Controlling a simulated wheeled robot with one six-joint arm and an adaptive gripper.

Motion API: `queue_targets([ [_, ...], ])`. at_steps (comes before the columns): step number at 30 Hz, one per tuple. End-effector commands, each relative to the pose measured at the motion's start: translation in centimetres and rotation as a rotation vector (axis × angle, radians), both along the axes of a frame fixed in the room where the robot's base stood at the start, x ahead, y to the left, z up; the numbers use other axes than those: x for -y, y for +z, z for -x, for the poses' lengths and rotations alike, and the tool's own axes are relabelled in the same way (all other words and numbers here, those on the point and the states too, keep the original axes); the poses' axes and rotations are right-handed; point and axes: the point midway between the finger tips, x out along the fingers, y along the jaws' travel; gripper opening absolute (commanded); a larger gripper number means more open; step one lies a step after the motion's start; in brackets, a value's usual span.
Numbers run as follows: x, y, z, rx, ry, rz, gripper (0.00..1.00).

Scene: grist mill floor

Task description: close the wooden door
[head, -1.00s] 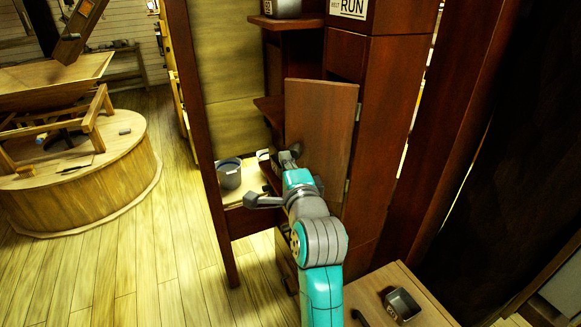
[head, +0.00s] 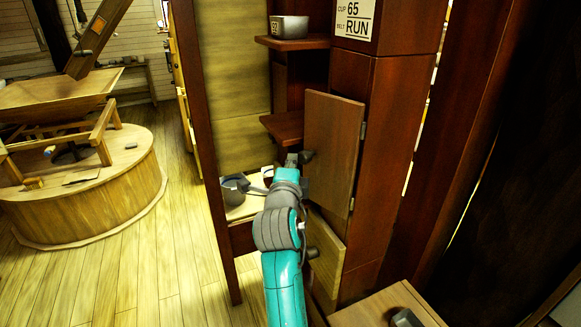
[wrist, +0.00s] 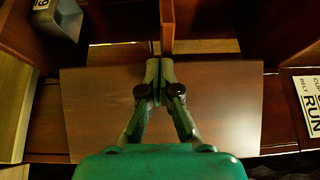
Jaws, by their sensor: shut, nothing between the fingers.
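The wooden door (head: 333,150) is a plain brown panel, hinged along its right edge to the tall reddish cabinet (head: 392,160). How far it stands from its frame I cannot tell exactly. In the wrist view the door (wrist: 225,110) spans the picture as a wide brown panel behind my fingers. My gripper (head: 297,160) is at the door's left, free edge in the head view. In the wrist view my gripper (wrist: 160,68) is shut and empty, fingertips together near the panel's upper edge. Whether they touch the door is unclear.
A metal tin (head: 289,27) sits on an upper shelf (head: 290,43). A grey pot (head: 234,188) stands left of my gripper. A lighter panel with a knob (head: 326,262) is below the door. A small table (head: 375,303) is at lower right.

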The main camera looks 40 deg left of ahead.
Motion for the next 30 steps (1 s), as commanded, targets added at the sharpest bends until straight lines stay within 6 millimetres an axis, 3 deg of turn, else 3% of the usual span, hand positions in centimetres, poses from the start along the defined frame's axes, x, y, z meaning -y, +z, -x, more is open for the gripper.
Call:
queue_targets([
  [18,-1.7,0.0,-4.8,-0.001,0.002,0.001,0.0],
  [30,-2.0,0.0,-5.8,-0.001,0.004,-0.001,0.0],
])
